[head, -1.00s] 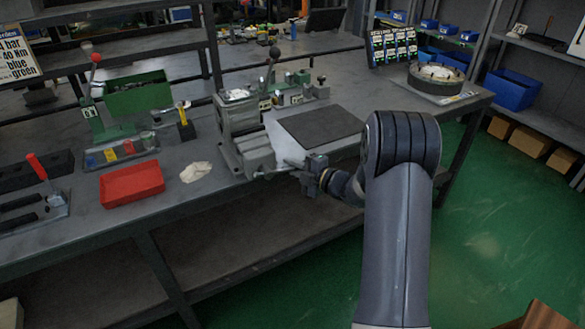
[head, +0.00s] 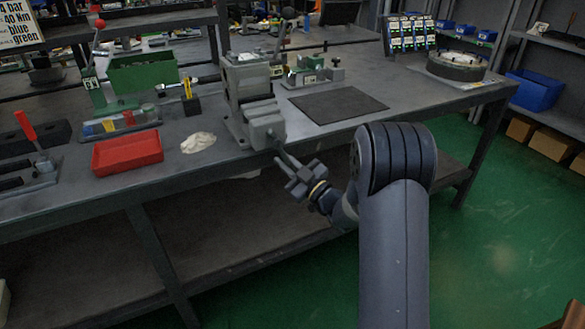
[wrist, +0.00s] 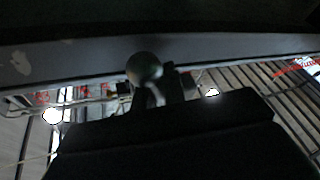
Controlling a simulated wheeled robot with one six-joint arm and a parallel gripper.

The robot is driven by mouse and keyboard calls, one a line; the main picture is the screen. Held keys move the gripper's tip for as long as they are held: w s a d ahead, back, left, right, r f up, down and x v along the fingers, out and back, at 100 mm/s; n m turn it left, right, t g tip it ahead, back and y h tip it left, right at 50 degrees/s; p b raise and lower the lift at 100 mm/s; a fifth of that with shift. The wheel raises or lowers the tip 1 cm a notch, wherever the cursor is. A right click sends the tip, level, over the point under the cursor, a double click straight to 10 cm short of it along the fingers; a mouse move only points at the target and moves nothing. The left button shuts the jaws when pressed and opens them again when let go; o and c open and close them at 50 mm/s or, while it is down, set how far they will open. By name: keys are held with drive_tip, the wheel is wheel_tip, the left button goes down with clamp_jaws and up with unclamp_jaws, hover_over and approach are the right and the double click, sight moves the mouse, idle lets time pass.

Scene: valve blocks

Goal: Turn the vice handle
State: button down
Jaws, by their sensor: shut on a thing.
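The grey vice (head: 262,122) stands at the front edge of the workbench in the head view, its jaws facing me. My gripper (head: 287,163) is just below and in front of it, over the bench edge, shut on the vice handle (head: 279,150). Only a short part of the handle shows between vice and gripper. In the wrist view a round dark knob (wrist: 145,68), seemingly the handle's end, stands above the dark gripper body. The fingertips and the grip itself are mostly hidden there.
A red tray (head: 127,153), a crumpled pale cloth (head: 198,143) and a green bin (head: 143,72) lie left of the vice. A dark mat (head: 338,104) lies to its right. Green floor is open at the right.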

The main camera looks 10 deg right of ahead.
drive_tip(key=a+m+b, duration=0.1)
drive_tip(key=f+m+t+b, duration=0.1)
drive_tip(key=m, duration=0.1)
drive_tip(key=shift+s+a, duration=0.3)
drive_tip(key=shift+a, duration=0.1)
drive_tip(key=shift+s+a+r+m+t+h+b, duration=0.1)
drive_tip(key=shift+a+m+t+h+b, duration=0.35)
drive_tip(key=shift+m, duration=0.25)
drive_tip(key=shift+s+a+m+t+h+b, duration=0.1)
drive_tip(key=shift+a+m+t+h+b, duration=0.2)
drive_tip(key=shift+m+b, duration=0.35)
drive_tip(key=c, duration=1.5)
unclamp_jaws()
drive_tip(key=shift+r, duration=0.1)
drive_tip(key=v, duration=1.1)
